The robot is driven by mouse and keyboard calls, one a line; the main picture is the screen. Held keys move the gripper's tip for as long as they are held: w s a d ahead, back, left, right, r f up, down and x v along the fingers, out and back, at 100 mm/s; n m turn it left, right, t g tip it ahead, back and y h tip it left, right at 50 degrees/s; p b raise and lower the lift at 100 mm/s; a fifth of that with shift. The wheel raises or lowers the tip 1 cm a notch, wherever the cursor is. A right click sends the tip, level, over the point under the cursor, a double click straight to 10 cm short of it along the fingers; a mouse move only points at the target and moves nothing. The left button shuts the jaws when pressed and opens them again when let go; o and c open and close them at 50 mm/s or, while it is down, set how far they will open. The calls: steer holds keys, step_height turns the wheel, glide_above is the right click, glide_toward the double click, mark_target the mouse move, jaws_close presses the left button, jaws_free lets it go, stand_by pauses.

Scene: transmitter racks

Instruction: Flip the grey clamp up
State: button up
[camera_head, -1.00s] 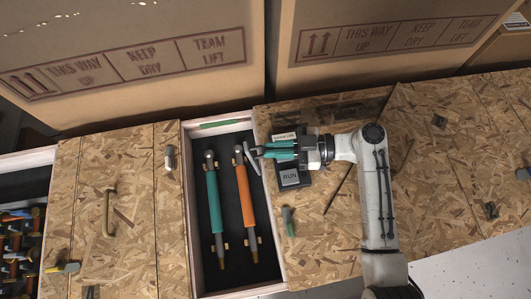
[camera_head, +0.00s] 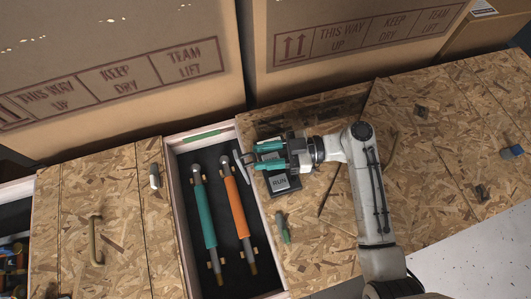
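A slim grey clamp (camera_head: 240,165) stands at the right rim of the open black-lined case, near its far end. It shows as thin grey bars and looks tilted; its exact pose is too small to tell. My gripper (camera_head: 258,156) has two teal fingers pointing left toward this clamp. The fingers are apart with a gap between them, and nothing shows between them. The fingertips are just right of the clamp; whether they touch it I cannot tell. A second small grey fitting (camera_head: 155,176) sits on the wooden lid left of the case.
The case (camera_head: 172,205) holds a teal cylinder (camera_head: 204,210) and an orange cylinder (camera_head: 236,207). A dark block marked RUN (camera_head: 279,183) lies beneath my gripper. A green-tipped tool (camera_head: 282,228) lies nearby. Large cardboard boxes (camera_head: 115,60) stand behind.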

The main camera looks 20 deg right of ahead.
steer(key=f+b+v, duration=0.1)
steer(key=v, duration=0.9)
steer(key=shift+d+r, duration=0.4)
steer(key=shift+r, duration=0.15)
steer(key=shift+s, duration=0.15)
